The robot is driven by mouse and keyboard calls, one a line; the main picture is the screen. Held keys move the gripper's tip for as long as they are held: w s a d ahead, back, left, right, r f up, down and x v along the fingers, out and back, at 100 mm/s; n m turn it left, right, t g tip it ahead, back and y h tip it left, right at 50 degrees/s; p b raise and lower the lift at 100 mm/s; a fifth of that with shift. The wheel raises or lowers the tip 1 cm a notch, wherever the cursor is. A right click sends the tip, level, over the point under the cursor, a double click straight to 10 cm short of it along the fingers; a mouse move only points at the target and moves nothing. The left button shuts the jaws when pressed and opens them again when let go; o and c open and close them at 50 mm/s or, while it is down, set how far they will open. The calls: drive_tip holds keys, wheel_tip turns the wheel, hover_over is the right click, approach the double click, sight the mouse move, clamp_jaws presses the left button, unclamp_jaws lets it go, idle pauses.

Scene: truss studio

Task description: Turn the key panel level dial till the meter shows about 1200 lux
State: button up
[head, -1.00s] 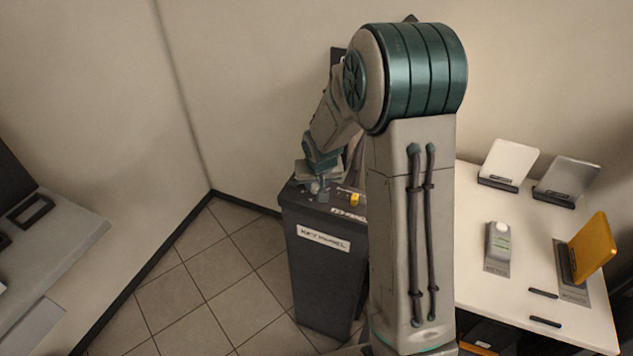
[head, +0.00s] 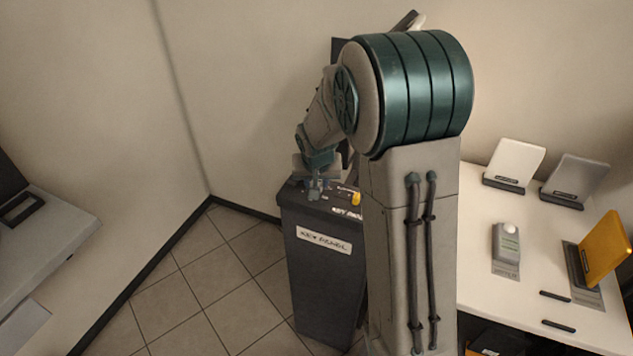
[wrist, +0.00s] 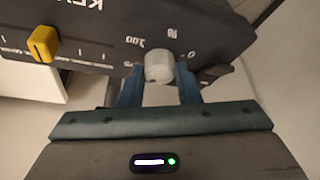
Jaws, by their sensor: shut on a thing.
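The level dial is a pale round knob (wrist: 159,66) on the dark top of the key panel stand (head: 318,280), with printed marks around it that seem to read 0, 50 and 100. My gripper (wrist: 160,84) is shut on the dial, one blue finger on each side. In the head view my gripper (head: 314,190) is at the left of the stand's top and hides the dial. The meter (head: 506,245), a grey handheld with a white dome, lies on the white table at the right. Its reading is too small to make out.
A yellow slider knob (wrist: 42,43) sits on the same panel top, beside the dial. The white table (head: 480,285) also holds a white panel (head: 515,160), a grey panel (head: 577,178) and a yellow panel (head: 606,250). Tiled floor (head: 185,300) is clear left of the stand.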

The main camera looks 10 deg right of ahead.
drive_tip(key=o, duration=1)
drive_tip(key=b+v, duration=0.1)
drive_tip(key=v, duration=1.2)
drive_tip(key=shift+s+r, duration=0.15)
drive_tip(key=shift+r, duration=0.2)
drive_tip(key=s+f, duration=0.1)
drive_tip(key=s, duration=0.6)
drive_tip(key=s+n+g, duration=0.1)
drive_tip(key=s, duration=0.7)
drive_tip(key=s+d+f+n+y, duration=0.1)
drive_tip(key=s, duration=0.6)
drive_tip(key=shift+s+f, duration=0.3)
drive_tip(key=shift+s, duration=0.05)
